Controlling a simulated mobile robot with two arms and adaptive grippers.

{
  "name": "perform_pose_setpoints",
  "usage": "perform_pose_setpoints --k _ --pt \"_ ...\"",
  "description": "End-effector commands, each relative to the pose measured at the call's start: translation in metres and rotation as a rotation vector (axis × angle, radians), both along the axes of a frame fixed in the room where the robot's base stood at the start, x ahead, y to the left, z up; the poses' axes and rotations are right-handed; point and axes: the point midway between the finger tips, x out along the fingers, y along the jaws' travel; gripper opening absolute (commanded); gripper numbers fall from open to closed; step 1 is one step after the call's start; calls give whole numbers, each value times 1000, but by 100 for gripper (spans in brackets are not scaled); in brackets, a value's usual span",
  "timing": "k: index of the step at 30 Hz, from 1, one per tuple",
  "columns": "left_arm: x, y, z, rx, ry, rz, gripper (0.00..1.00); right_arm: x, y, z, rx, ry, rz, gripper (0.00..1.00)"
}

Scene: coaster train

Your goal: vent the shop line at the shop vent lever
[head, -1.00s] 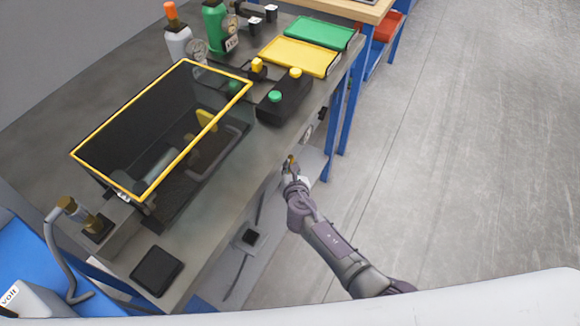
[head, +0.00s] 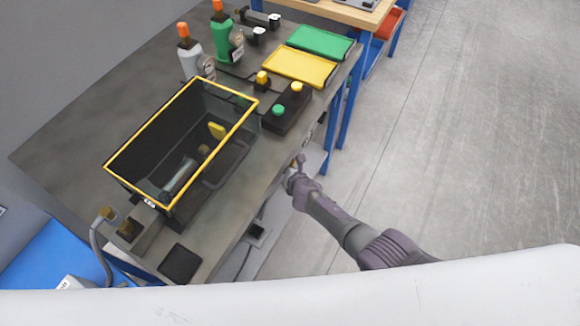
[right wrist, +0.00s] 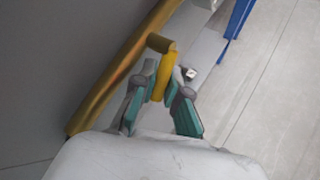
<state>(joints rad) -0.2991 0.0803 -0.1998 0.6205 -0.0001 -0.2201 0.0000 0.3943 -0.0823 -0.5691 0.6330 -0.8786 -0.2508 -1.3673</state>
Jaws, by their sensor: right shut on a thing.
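A yellow lever handle (right wrist: 161,77), which looks like the shop vent lever, stands off a brass-coloured pipe (right wrist: 118,78) in the right wrist view. My right gripper (right wrist: 163,92) is shut on this handle, with a teal-padded finger on each side. In the head view my right gripper (head: 297,175) is at the front edge of the bench, below the top. The lever is mostly hidden there behind the gripper and is too small to make out. My left gripper is not in view.
The grey bench (head: 80,125) carries a yellow-rimmed clear box (head: 180,140), a black button box (head: 287,112) with green and yellow buttons, yellow (head: 300,67) and green (head: 320,42) trays, and bottles at the back. The floor (head: 450,140) to the right is clear.

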Motion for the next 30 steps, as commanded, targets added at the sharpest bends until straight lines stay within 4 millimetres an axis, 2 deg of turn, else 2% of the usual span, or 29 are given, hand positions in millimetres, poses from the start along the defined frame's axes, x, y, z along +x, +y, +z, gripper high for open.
perform_pose_setpoints --k 2,3,5,20,30 --pt "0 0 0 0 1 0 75 -1 0 -1 1 2 0 0" --pt "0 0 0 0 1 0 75 -1 0 -1 1 2 0 17" --pt "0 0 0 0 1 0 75 -1 0 -1 1 1 0 24" --pt "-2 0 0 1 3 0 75 -6 -4 6 -2 -7 -7 24" --pt "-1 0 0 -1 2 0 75 -43 -10 33 0 -2 0 24"
